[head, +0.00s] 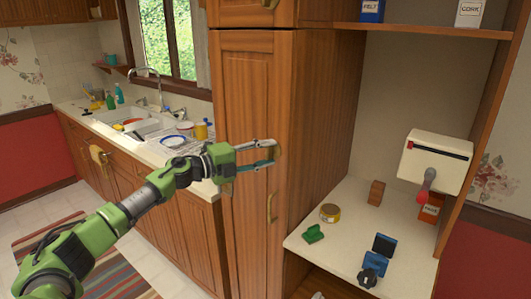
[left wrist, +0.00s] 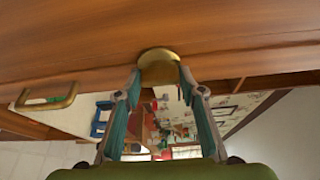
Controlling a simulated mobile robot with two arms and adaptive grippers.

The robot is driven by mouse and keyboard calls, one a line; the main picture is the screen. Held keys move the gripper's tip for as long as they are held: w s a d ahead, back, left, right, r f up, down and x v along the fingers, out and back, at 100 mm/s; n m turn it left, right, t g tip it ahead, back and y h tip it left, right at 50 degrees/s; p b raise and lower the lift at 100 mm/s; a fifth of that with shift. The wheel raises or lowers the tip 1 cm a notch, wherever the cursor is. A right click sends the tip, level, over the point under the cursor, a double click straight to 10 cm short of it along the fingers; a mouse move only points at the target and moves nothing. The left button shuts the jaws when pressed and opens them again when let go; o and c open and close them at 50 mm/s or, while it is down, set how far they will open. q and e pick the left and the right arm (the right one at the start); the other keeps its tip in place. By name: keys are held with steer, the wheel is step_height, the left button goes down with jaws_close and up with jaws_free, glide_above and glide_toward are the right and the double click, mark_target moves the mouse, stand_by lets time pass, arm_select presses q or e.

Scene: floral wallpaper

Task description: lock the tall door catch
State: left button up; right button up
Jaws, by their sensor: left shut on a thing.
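The tall wooden door (head: 252,90) stands closed in the middle of the head view. A rounded brass catch (left wrist: 160,66) sits on it in the left wrist view, between my fingertips. In the head view the catch (head: 278,152) is partly hidden by my fingers near the door's right edge. My left gripper (head: 271,153) is shut on the catch, one finger on each side. Whether the catch is locked cannot be told. A brass handle (head: 270,207) is on the door below the catch; it also shows at the left wrist view's left (left wrist: 48,100). My right gripper is not in view.
A white box with a red lever (head: 436,160) hangs above. A sink counter (head: 85,108) lies left.

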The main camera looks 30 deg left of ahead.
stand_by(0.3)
arm_select(q)
steer(key=o, duration=1.1)
steer(key=shift+s, duration=0.1)
steer(key=shift+v, duration=5.9)
steer(key=shift+f, duration=0.1)
